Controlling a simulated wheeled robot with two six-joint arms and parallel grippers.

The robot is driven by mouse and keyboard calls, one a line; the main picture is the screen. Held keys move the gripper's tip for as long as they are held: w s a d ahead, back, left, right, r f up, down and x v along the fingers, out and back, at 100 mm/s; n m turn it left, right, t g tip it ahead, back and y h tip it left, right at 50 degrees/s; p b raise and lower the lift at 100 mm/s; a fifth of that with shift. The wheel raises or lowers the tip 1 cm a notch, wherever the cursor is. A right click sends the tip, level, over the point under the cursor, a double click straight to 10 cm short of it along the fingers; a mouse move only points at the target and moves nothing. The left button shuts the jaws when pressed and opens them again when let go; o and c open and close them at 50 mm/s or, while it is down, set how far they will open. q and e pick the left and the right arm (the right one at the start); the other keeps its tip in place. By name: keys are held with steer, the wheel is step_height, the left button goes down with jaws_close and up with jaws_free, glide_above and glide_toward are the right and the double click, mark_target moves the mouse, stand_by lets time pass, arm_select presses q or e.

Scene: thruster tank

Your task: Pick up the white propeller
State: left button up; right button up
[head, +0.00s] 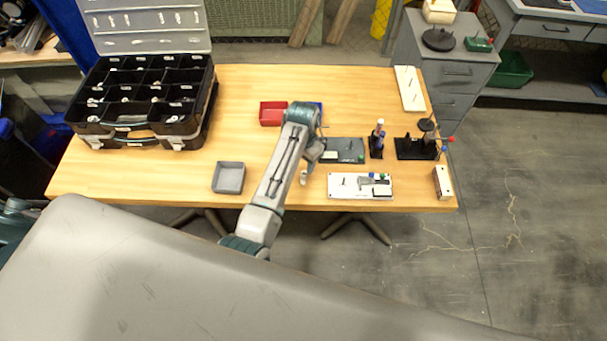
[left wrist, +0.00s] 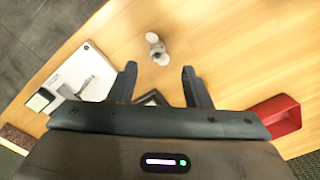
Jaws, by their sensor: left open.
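A small white piece, apparently the white propeller (left wrist: 157,50), lies on the wooden table. It shows as a rounded white part with a greyish end, lying beyond my left fingertips and roughly in line with the gap between them. In the head view a small pale piece (head: 304,177), likely the same one, lies just right of my left arm. My left gripper (left wrist: 160,78) is open and empty, pointing toward the table. In the head view my own arm largely hides this gripper (head: 316,146). My right gripper is not in view.
A white board (head: 345,188) with small parts lies to the right, with a dark board (head: 345,144) behind it. A red bin (head: 272,122) and grey tray (head: 228,165) stand left. A black compartment case (head: 190,128) is far left. The front middle tabletop is clear.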

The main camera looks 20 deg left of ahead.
mark_target(303, 172)
arm_select(q)
steer(key=shift+f+p, duration=0.35)
steer(key=shift+f, duration=0.25)
step_height(303, 172, down, 3)
steer(key=shift+s+d+f+p, duration=0.15)
steer(key=shift+f+p, duration=0.05)
steer(key=shift+p, duration=0.5)
steer(key=shift+f, duration=0.55)
jaws_close()
